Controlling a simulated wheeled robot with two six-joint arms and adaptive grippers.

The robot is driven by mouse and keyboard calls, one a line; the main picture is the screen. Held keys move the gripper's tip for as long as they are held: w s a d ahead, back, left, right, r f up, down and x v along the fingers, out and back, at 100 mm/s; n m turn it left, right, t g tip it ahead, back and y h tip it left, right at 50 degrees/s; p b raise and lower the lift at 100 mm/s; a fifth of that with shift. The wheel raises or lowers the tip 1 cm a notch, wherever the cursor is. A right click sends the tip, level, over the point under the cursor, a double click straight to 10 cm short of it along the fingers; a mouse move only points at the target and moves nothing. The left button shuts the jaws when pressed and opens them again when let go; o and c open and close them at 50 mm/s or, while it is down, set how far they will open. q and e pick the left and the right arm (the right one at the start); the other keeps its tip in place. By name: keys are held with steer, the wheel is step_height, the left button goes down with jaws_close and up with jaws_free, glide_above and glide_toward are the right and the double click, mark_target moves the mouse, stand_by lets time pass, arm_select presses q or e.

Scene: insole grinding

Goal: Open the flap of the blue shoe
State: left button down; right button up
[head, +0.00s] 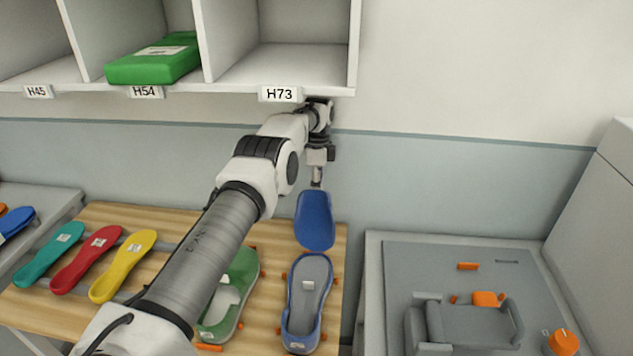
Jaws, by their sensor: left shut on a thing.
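The blue shoe (306,308) lies on the wooden table (95,222) with its grey inside facing up and a small white label in it. Its blue flap (315,221) stands raised at the far end, above the table's back edge. My left gripper (317,184) is shut on the top edge of the flap. My left arm comes in from the lower left. My right gripper does not show.
A green shoe (238,290) lies left of the blue one, partly behind my arm. Teal, red and yellow insoles (124,265) lie further left. Shelf compartments (300,62) hang above, one holding a green box (155,62). A grey machine (460,325) stands at right.

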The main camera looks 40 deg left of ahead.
arm_select(q)
steer(key=shift+s+d+f, duration=0.1)
steer(key=shift+s+f, duration=0.1)
steer(key=shift+f, duration=0.5)
steer(key=shift+s+r, duration=0.15)
steer(key=shift+r, duration=0.05)
steer(key=c, duration=1.3)
jaws_free()
steer(key=shift+w, duration=0.25)
steer(key=shift+r, duration=0.15)
